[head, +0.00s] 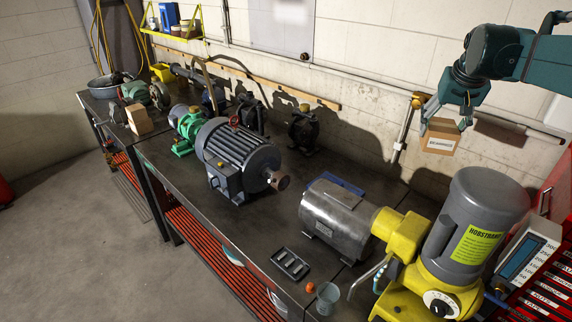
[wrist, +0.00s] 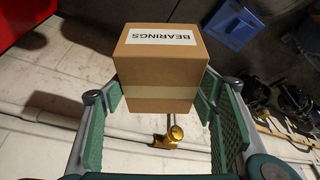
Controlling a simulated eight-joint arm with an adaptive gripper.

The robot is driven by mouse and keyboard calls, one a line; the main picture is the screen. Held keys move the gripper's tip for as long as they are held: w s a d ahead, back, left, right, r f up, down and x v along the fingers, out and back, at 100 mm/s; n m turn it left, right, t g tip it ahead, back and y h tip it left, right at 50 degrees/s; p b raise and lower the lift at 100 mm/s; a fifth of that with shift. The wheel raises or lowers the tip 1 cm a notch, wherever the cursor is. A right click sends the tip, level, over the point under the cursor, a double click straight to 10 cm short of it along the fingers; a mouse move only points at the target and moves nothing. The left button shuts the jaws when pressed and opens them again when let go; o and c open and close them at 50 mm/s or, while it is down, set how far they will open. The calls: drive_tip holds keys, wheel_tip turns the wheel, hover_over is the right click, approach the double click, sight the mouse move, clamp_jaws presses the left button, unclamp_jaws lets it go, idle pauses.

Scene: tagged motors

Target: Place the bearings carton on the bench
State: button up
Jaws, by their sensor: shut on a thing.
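The bearings carton (head: 441,136) is a small brown box with a white label reading BEARINGS. My gripper (head: 446,119) is shut on it and holds it in the air at the right of the head view, in front of the wall and above the bench level. In the wrist view the carton (wrist: 161,75) sits between the two green-padded fingers (wrist: 156,115), label side up in the picture. The dark bench (head: 268,225) runs across the head view below and to the left of the carton, with motors and tools on it.
A large dark-grey motor (head: 238,157) stands mid-bench. A steel motor with a yellow housing (head: 338,208) and a grey hoist unit (head: 476,215) crowd the right end. A black tray (head: 291,264) lies near the front edge. Some bare bench lies between the motors.

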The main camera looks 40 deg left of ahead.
drive_tip(key=s+a+f+n+g+y, duration=0.1)
drive_tip(key=s+a+f+n, duration=0.25)
drive_tip(key=s+a, duration=0.45)
drive_tip(key=s+a+f+n+p, duration=0.15)
drive_tip(key=s+a+f, duration=0.35)
drive_tip(key=a, duration=0.6)
drive_tip(key=s+a+f+n+g+y, duration=0.1)
drive_tip(key=s+a+f+n, duration=0.25)
drive_tip(key=s+a, duration=0.45)
drive_tip(key=s+a+f+n+g, duration=0.1)
drive_tip(key=s+a+f+n, duration=0.1)
drive_tip(key=s+a+f, duration=0.35)
drive_tip(key=s+a+f+n+g, duration=0.1)
drive_tip(key=s+a+f+n, duration=0.1)
drive_tip(key=s+a, duration=0.6)
drive_tip(key=s+f+p, duration=0.1)
drive_tip(key=s+f, duration=0.5)
drive_tip(key=f, duration=0.2)
drive_tip(key=shift+a+f+p, duration=0.2)
drive_tip(key=shift+p, duration=0.1)
wheel_tip(320, 180, down, 6)
drive_tip(key=shift+f, duration=0.2)
drive_tip(key=shift+f, duration=1.75)
